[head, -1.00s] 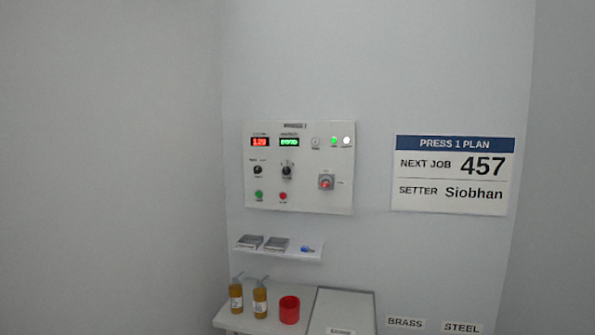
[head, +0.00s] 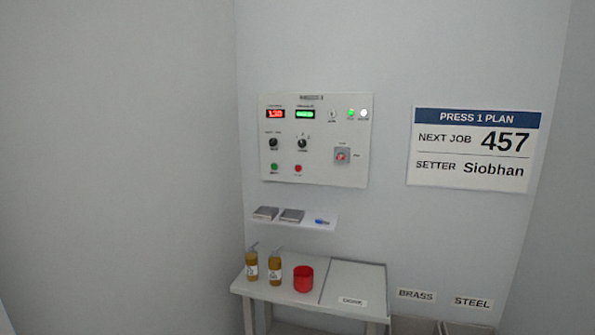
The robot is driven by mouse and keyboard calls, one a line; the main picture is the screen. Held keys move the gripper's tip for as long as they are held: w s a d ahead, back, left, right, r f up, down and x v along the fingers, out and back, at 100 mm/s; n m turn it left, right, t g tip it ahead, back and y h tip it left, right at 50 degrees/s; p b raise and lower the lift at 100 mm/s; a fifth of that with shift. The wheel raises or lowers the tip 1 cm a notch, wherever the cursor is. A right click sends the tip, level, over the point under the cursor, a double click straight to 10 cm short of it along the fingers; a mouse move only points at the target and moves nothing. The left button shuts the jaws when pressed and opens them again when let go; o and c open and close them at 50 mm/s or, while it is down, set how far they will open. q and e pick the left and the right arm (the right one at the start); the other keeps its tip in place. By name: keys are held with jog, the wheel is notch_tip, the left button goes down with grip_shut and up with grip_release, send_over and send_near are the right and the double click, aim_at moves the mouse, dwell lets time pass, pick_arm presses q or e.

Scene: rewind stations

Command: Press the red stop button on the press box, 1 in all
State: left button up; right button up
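The press box (head: 315,140) is a pale panel on the back wall in the head view. Its red stop button (head: 298,168) is a small round button low on the panel, just right of a green button (head: 275,167). A larger red-centred switch on a grey plate (head: 342,155) is at the panel's lower right. A red display and a green display are lit at the top left. Neither of my grippers shows in the view, and nothing covers the panel.
A small shelf (head: 293,222) below the panel holds two grey blocks and a blue item. Below it, a table (head: 320,300) holds two amber bottles (head: 275,268) and a red cup (head: 303,279). A plan sign (head: 470,149) hangs at right; BRASS and STEEL labels are below.

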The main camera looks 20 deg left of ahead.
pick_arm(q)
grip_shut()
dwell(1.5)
